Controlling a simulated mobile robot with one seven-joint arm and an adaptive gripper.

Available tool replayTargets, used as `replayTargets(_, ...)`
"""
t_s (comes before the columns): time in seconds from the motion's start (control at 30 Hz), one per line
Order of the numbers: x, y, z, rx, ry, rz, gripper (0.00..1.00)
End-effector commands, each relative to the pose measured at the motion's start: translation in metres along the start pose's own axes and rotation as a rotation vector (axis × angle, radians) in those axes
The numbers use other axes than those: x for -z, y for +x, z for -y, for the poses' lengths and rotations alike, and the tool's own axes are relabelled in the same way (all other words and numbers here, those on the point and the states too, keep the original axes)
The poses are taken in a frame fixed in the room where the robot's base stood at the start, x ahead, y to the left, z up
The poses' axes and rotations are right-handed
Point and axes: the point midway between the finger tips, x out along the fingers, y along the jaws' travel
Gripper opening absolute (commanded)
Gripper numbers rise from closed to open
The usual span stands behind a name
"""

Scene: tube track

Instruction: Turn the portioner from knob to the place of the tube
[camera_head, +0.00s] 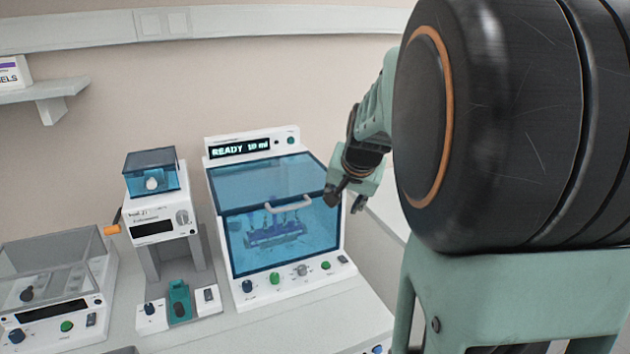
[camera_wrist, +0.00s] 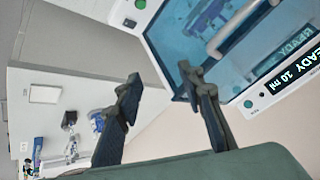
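The machine with the "READY 10 ml" display, which looks like the portioner (camera_head: 239,149), stands in the middle of the bench in the head view. Its blue see-through front cover (camera_head: 240,235) is down, with a pale handle (camera_head: 289,206) across it. A blue rack-like part (camera_head: 275,235) shows dimly behind the cover; I cannot make out a single tube. A grey knob (camera_head: 302,270) sits among other controls on its lower front. My gripper (camera_head: 347,199) is at the machine's upper right, apart from the handle. In the wrist view my gripper (camera_wrist: 160,84) has its fingers apart and holds nothing.
Left of it stands a white device (camera_head: 158,213) with a small blue cover, a knob and an orange-tipped side part. A lidded machine (camera_head: 55,280) is at far left. A shelf (camera_head: 45,90) is on the wall. The wrist view shows a white surface with small items (camera_wrist: 70,120).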

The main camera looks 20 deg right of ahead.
Motion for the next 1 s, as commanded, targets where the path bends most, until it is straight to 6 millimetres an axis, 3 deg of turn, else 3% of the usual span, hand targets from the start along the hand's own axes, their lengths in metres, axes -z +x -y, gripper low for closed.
replayTargets(0.4,0.034,-0.017,-0.029,0.011,0.075,-0.057,0.36)
replayTargets(1.0,0.039,-0.019,-0.029,0.017,0.088,-0.068,0.36)
